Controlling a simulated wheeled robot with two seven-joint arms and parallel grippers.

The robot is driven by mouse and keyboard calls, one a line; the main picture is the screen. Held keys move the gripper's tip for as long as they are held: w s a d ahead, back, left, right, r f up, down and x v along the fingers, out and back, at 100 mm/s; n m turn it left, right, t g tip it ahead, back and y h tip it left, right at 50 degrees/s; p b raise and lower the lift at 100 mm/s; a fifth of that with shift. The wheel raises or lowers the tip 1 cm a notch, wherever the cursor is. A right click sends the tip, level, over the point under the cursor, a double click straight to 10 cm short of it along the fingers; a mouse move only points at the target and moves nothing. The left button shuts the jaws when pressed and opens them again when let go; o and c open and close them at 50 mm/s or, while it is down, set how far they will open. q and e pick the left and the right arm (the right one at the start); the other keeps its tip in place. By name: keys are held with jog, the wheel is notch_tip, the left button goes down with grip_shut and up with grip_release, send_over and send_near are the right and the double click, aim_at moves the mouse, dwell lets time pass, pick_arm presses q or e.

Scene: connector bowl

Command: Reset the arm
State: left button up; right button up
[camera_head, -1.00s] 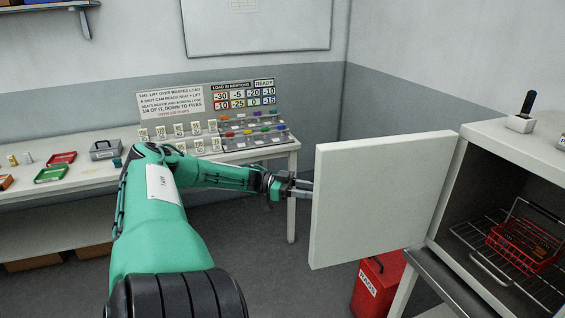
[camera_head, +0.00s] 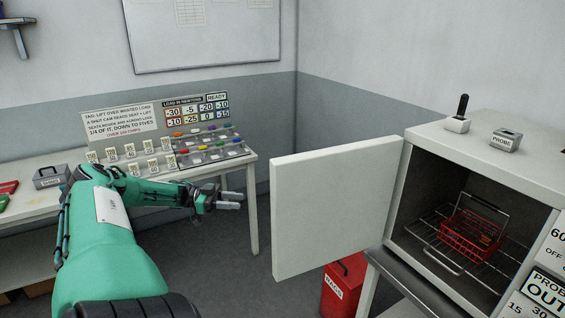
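My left arm reaches in from the lower left, and its gripper (camera_head: 236,201) is open and empty. It hangs in front of the bench, to the left of the white cabinet door (camera_head: 335,208), with a gap between them. The door stands wide open on the cabinet (camera_head: 500,155). Inside, a red wire basket (camera_head: 472,238) sits on a wire rack (camera_head: 430,254). My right gripper is not in view.
A bench (camera_head: 235,163) with a sloped board of coloured pieces (camera_head: 205,148) and labelled tags stands at the back left. A red bin (camera_head: 342,288) stands on the floor below the door. A black-handled block (camera_head: 457,124) and a PROBE box (camera_head: 503,140) stand on the cabinet.

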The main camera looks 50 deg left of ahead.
pick_arm(q)
jog(key=s+a+f+n+t+y, duration=0.1)
jog(key=s+f+n+y, duration=0.3)
jog(key=f, duration=0.8)
jog(key=s+a+f+n+t+y, duration=0.1)
jog(key=s+f+y, duration=0.3)
jog(key=f, duration=0.9)
jog(key=s+d+f+n+g+y, duration=0.1)
jog(key=s+d+f+g+y, duration=0.2)
jog(key=f, duration=0.7)
jog(key=s+d+f+n+y, duration=0.25)
jog(key=s+d+f, duration=0.2)
jog(key=f, duration=0.55)
jog(key=s+d+f+g, duration=0.3)
jog(key=s+d+f, duration=0.2)
jog(key=d+f, duration=0.3)
jog(key=s+d+f+g, duration=0.2)
jog(key=s+d+f, duration=0.3)
jog(key=d, duration=0.6)
jog(key=s+d+f+g, duration=0.3)
jog(key=s+d+f, duration=0.1)
jog(key=d+f, duration=0.45)
jog(key=s+d+f+m+g, duration=0.2)
jog(key=s+d, duration=0.2)
jog(key=d, duration=1)
jog(key=shift+d+g+h, duration=0.2)
jog(key=shift+g+h, duration=0.15)
jog(key=shift+g, duration=0.05)
jog(key=shift+f, duration=0.1)
